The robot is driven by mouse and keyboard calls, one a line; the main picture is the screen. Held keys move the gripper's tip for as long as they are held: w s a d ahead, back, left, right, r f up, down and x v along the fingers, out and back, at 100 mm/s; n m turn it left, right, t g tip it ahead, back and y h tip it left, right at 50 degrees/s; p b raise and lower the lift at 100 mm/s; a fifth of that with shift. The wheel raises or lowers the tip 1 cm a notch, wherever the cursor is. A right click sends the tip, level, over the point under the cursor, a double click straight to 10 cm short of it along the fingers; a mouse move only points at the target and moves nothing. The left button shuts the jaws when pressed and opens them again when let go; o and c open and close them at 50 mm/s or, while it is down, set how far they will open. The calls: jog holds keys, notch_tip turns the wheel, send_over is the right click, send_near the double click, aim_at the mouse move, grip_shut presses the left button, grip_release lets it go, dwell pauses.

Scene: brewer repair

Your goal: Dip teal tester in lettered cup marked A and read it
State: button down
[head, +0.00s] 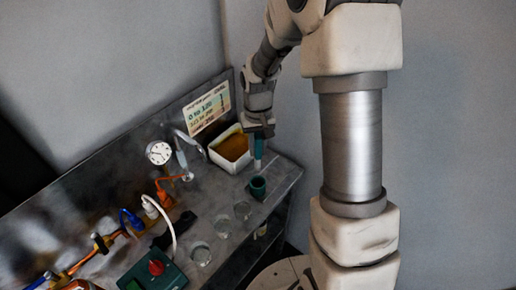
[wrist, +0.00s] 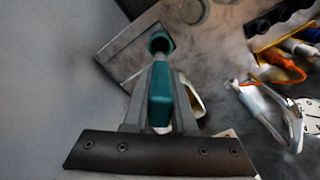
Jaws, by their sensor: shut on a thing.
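My gripper (head: 258,130) is shut on the teal tester (head: 259,150), which points down over the bench's right end. The tester also shows between the fingers in the wrist view (wrist: 160,95). Below its tip stands a dark teal round holder (head: 257,188), seen open-topped in the wrist view (wrist: 160,41). The tip appears just above the holder; exact contact cannot be told. Three clear cups stand in a row nearby: a near one (head: 201,254), a middle one (head: 223,227) and a far one (head: 242,211). Their letters are not readable, so I cannot tell which is A.
A white tub (head: 218,160) with amber contents stands behind the tester. A sign (head: 208,108), a round gauge (head: 159,152) and coloured valves (head: 166,192) line the back. A green box with a red knob (head: 156,267) sits at the front left.

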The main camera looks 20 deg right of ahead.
aim_at(258, 170)
jog(key=shift+f+b, duration=3.6)
jog(key=shift+f, duration=1.25)
jog(key=shift+f+b, duration=0.45)
jog(key=shift+b, duration=0.05)
jog(key=shift+c, duration=0.4)
grip_release()
jog(key=shift+r, duration=0.1)
jog(key=shift+r+p, duration=2.4)
jog(key=shift+r, duration=1.05)
